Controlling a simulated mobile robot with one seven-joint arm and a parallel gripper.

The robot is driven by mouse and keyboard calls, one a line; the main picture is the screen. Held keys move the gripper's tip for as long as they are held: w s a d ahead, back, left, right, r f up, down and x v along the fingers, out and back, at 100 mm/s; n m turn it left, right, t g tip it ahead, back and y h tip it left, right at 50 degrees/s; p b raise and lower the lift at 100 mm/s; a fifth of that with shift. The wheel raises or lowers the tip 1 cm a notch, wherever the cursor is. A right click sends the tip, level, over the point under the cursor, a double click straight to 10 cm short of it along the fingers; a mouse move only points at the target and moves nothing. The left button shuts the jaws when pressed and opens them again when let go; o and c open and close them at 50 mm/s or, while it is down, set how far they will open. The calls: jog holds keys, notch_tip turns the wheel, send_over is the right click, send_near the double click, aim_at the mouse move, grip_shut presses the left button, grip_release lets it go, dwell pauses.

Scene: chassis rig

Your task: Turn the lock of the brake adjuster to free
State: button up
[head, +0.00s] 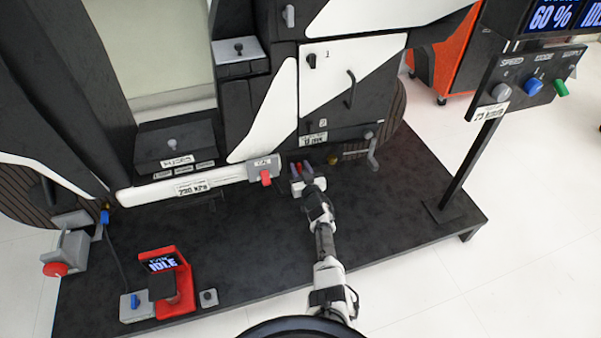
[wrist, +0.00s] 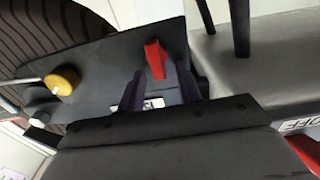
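The brake adjuster looks to be the dark plate (wrist: 107,68) low on the chassis in the wrist view. It carries a red lever (wrist: 155,60), which looks like the lock, a yellow knob (wrist: 62,80) and a white label, partly hidden. In the head view the red lever (head: 299,167) is small, and the yellow knob (head: 332,159) sits to its right. My gripper (head: 301,169) reaches the plate with its fingers apart. In the wrist view my gripper (wrist: 160,88) has one finger on each side of the red lever. I cannot tell whether either finger touches it.
A red switch (head: 265,176) on a grey box is just left of my gripper. A crank handle (head: 373,155) is to the right. A control post (head: 470,160) stands further right. The dark platform (head: 400,200) is mostly clear around my arm.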

jog(key=shift+w, duration=0.1)
jog(key=shift+c, duration=0.3)
grip_shut()
